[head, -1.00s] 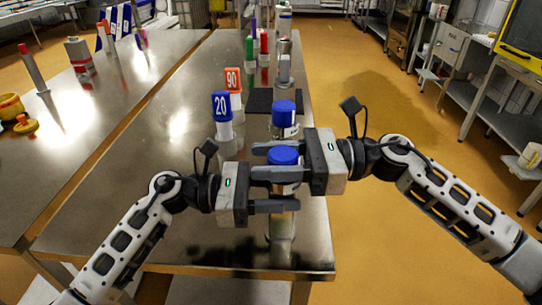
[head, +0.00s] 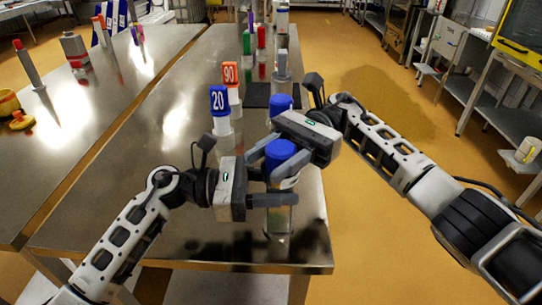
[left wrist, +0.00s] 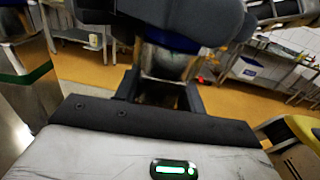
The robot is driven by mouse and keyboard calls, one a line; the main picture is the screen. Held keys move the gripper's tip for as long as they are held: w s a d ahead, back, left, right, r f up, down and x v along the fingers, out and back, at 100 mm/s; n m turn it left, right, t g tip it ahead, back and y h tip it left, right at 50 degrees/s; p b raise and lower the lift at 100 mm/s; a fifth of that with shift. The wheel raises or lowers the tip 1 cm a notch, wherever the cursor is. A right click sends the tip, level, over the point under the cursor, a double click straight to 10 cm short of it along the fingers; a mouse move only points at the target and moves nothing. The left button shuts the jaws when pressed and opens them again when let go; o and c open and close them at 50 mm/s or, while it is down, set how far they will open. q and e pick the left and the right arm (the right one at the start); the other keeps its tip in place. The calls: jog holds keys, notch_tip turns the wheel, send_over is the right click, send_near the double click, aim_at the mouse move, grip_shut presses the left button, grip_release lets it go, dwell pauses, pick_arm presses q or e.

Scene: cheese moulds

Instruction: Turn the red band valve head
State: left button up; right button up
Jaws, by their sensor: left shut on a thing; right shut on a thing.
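My left gripper (head: 283,195), from the left, is shut on the cylinder's body below the head. My right gripper (head: 270,160), from the right, is shut on the blue head, its fingers slanting down and left.
A second blue-headed cylinder (head: 281,102) stands just behind, partly hidden by my right gripper. Red and green pieces stand further back. The steel table (head: 120,215) is clear at front left.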

aim_at(273, 153)
jog(key=shift+s+f+n+g+h, duration=0.1)
jog(key=shift+n+g+h, duration=0.2)
jog(key=shift+h, duration=0.1)
jog(key=o, duration=1)
jog(key=shift+c, duration=0.2)
notch_tip(273, 153, up, 10)
jog(key=shift+r, duration=0.1)
jog(key=shift+d, duration=0.1)
